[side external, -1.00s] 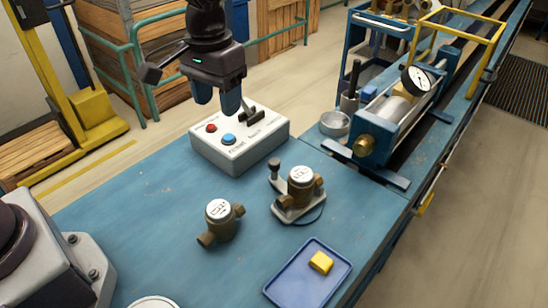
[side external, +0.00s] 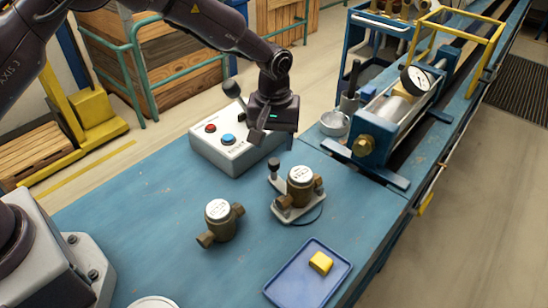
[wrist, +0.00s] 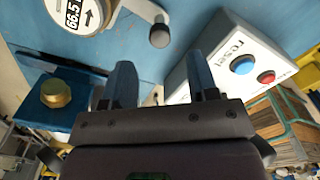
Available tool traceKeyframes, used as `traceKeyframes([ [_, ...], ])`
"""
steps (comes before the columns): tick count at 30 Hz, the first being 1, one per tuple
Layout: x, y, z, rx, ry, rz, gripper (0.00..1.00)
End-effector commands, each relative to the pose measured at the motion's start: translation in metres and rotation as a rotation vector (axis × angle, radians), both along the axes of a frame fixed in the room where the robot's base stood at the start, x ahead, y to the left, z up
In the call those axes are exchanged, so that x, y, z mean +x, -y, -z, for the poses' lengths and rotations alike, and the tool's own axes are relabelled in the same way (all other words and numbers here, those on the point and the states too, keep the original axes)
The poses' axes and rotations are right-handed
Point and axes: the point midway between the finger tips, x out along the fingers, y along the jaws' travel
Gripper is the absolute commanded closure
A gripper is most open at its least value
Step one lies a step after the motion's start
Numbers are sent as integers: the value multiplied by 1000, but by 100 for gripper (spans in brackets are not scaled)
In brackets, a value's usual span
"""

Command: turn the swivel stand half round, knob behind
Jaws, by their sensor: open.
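The swivel stand (side external: 290,213) is a pale plate on the blue bench, carrying a brass meter (side external: 303,187) with a white dial. Its dark knob (side external: 274,164) stands upright at the plate's back left in the side view. In the wrist view the knob (wrist: 158,37) is at the top centre, on a pale arm (wrist: 143,9), with part of the meter dial (wrist: 80,10) at top left. My gripper (wrist: 162,78) is open, its two blue-grey fingers apart and empty. In the side view it hangs above and behind the knob, fingers mostly hidden.
A white control box (side external: 232,157) with red and blue buttons stands close beside my gripper. A second brass meter (side external: 222,220) sits left of the stand. A blue tray (side external: 290,288) with a yellow block (side external: 321,263) lies in front. The test rig (side external: 375,145) stands behind right.

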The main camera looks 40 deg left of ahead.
Motion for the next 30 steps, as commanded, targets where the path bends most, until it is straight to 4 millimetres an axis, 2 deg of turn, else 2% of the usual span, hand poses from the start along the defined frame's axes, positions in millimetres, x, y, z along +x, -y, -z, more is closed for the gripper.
traceKeyframes([
  [3,-1,0,25,1,-4,1,46],
  [9,0,0,50,-1,-1,1,46],
  [21,0,0,57,-1,1,1,46],
  [23,0,0,57,-1,1,1,58],
  [28,0,0,57,-1,1,1,97],
  [30,0,0,57,-1,1,1,100],
])
